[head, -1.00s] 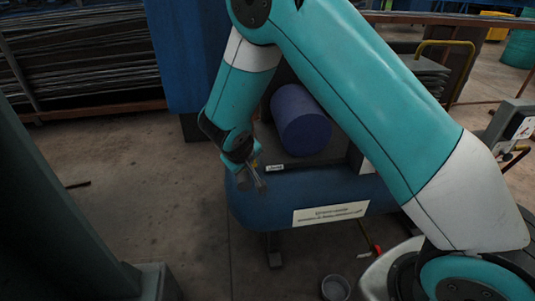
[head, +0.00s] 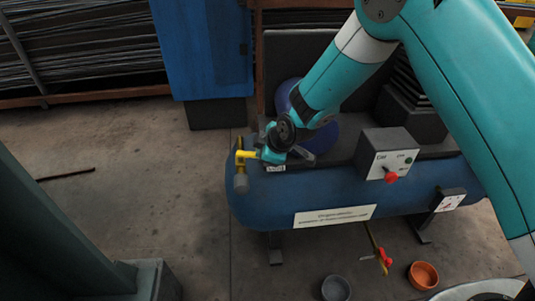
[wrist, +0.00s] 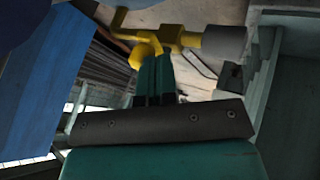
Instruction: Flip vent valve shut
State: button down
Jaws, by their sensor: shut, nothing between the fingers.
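The yellow vent valve (head: 244,157) sits at the left end of the blue tank (head: 285,200), with a grey cylindrical end (head: 240,184) hanging below it. In the wrist view the yellow valve (wrist: 182,38) lies just beyond my fingertips, with its grey end (wrist: 224,45) to the right. My gripper (head: 259,156) is shut and empty, immediately right of the yellow fitting. In the wrist view my gripper's fingers (wrist: 154,70) overlap the yellow part; whether they touch it I cannot tell. The fingers partly hide the valve, and its handle position is unclear.
A grey control box (head: 388,152) with a red knob (head: 391,177) stands on the tank. A yellow lever with a red handle (head: 385,257) is below the tank, near a grey bowl (head: 336,288) and an orange bowl (head: 424,275).

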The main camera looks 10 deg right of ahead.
jog(key=shift+w+d, duration=0.4)
jog(key=shift+w, duration=0.25)
jog(key=shift+w+d, duration=0.1)
jog(key=shift+w, duration=0.05)
jog(key=s+f+v, duration=0.1)
jog(key=s+v, duration=0.1)
jog(key=v, duration=1)
jog(key=shift+s+d+f, duration=0.2)
jog(key=shift+d+f, duration=0.05)
jog(key=shift+d, duration=0.05)
